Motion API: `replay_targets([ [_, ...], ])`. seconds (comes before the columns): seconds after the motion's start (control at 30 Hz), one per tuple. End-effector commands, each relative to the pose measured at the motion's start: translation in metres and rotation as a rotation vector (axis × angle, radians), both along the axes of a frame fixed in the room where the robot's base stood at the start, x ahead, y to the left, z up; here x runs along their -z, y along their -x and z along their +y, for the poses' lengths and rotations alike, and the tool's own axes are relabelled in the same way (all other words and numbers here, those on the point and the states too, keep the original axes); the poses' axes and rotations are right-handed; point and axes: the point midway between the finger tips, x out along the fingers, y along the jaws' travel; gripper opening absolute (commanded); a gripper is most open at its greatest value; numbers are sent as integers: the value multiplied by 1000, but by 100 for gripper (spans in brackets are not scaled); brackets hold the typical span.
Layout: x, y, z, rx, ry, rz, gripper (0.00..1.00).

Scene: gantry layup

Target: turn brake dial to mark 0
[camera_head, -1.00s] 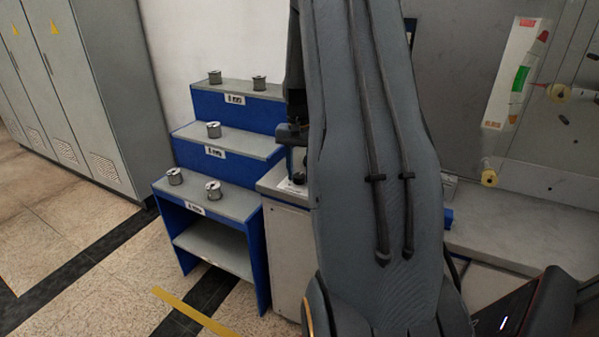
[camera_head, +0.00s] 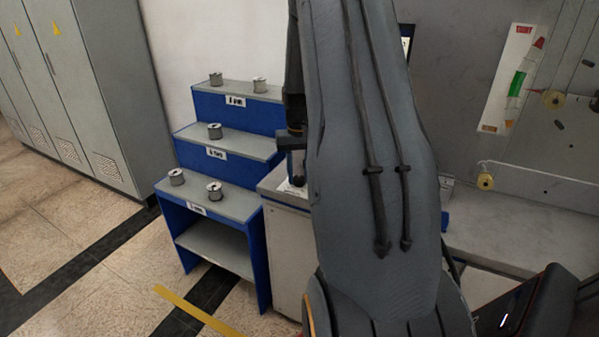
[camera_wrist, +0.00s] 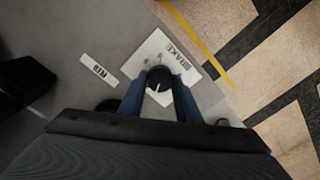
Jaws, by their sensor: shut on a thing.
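The brake dial (camera_wrist: 159,88) is a dark round knob with a white pointer line, seen from above in the wrist view. It sits on a white plate (camera_wrist: 150,48) printed "BRAKE", with small marks beside the knob that are too blurred to read. My gripper (camera_wrist: 160,84) is shut on the dial, with one blue finger on each side of it. In the head view my own arm hides the dial, and only part of the wrist shows beside the grey cabinet (camera_head: 284,195).
A blue stepped rack (camera_head: 232,160) with several spools stands left of the cabinet. A small white label (camera_wrist: 97,71) lies left of the plate. Grey lockers (camera_head: 85,90) stand at the far left. A wall panel with a colored gauge (camera_head: 517,82) and yellow rollers is at right.

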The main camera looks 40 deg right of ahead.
Motion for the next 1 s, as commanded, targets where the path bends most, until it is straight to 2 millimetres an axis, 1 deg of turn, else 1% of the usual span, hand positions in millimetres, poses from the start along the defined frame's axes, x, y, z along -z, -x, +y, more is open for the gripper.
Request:
replay_targets([
  [1.0, -3, -1, 2, -964, 3, -3, 8],
])
